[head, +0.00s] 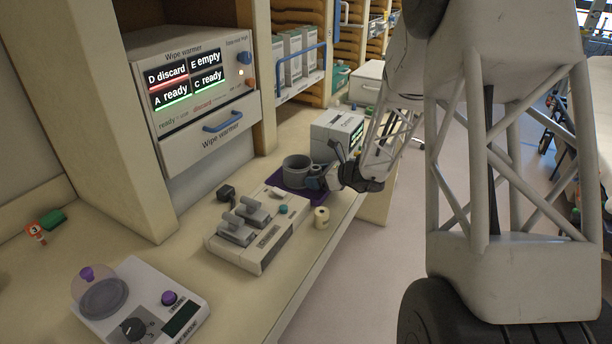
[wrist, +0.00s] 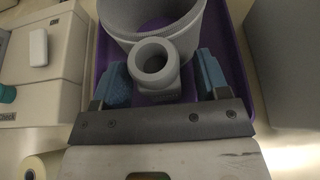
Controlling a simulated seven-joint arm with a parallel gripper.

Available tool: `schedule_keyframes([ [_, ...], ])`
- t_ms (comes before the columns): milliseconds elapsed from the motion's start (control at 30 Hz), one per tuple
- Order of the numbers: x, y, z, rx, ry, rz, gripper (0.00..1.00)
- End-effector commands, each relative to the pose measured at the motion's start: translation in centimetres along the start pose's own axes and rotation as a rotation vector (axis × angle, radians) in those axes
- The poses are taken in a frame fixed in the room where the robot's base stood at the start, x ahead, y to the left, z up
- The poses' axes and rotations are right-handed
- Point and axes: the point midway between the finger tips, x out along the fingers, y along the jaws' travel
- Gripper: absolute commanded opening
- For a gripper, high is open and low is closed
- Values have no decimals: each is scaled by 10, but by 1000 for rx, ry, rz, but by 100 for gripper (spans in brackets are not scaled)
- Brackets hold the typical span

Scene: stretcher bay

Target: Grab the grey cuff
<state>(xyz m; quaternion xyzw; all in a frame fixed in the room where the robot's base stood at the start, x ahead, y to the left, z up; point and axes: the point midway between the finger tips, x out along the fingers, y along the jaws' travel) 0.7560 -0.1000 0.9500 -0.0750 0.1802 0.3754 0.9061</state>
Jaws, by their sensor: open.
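The grey cuff (head: 296,168) is a wide, open-topped ring standing upright on a purple mat (head: 312,196) on the counter. In the wrist view its wide wall (wrist: 122,34) is cut off by the top edge. A smaller thick grey ring (wrist: 154,62) sits at its near side; it looks joined to the wall, but I cannot tell for sure. My gripper (wrist: 162,74) is open, with a blue fingertip on each side of the small ring and gaps visible. In the head view my gripper (head: 317,180) is at the cuff's right side.
A switch box (head: 258,232) stands left of the mat, with a cream roll (head: 321,217) near the counter's front edge. A grey-white box (head: 337,134) stands close behind the cuff. The wipe warmer (head: 196,95) is at the back left, and a dial device (head: 140,305) is at the front left.

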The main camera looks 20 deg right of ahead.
Motion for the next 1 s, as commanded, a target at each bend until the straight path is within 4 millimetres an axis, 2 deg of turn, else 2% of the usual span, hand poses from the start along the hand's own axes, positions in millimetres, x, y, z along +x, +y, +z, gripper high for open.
schedule_keyframes([
  [400,0,0,0,1,0,0,68],
  [467,0,0,0,1,0,0,60],
  [800,0,0,0,1,0,0,9],
  [1000,0,0,0,0,0,0,9],
])
